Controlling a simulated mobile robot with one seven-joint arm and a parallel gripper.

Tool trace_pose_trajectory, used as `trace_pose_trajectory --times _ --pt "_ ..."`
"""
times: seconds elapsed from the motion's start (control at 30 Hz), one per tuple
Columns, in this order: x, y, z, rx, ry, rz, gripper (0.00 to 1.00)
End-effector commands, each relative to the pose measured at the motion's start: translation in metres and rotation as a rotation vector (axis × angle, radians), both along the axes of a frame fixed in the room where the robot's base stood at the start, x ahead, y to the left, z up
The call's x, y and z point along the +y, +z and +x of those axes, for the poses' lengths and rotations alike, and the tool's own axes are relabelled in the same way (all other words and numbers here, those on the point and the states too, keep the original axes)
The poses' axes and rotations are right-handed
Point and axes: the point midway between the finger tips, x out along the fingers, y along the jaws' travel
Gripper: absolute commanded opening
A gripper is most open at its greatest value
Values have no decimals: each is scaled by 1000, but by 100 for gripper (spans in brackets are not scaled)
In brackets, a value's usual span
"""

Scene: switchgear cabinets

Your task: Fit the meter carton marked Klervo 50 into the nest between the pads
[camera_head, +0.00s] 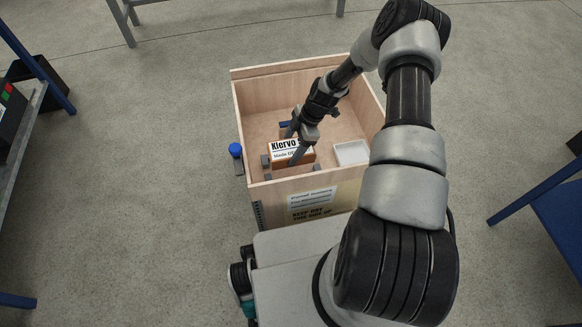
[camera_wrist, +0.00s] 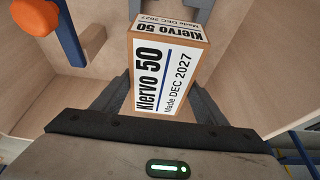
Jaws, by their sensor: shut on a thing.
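The meter carton (camera_head: 287,147) is a small brown box with white labels reading "Klervo 50" and "Made DEC 2027" in the wrist view (camera_wrist: 165,75). My gripper (camera_head: 300,150) is shut on it, with one dark finger on each side in the wrist view (camera_wrist: 160,98). The carton is inside the open wooden crate (camera_head: 250,110), toward its near left part. Grey pads (camera_head: 266,161) show near the carton's lower left. A grey bracket-like piece (camera_wrist: 165,5) shows beyond the carton in the wrist view. Whether the carton touches the crate floor or the pads I cannot tell.
A white box or tray (camera_head: 351,153) sits in the crate to the right of the carton. A blue-capped item (camera_head: 236,150) is at the crate's left wall. An orange knob on a blue bar (camera_wrist: 46,20) shows at the upper left of the wrist view. The crate walls surround my gripper.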

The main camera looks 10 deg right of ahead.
Motion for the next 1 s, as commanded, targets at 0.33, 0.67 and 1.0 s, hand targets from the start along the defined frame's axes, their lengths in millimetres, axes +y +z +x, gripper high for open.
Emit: trace_pose_trajectory --times 0.33,0.67,1.0 --pt "0 -43 0 0 -2 0 30" --pt "0 -75 1 -1 -4 0 30" --pt "0 -78 0 0 -4 0 71"
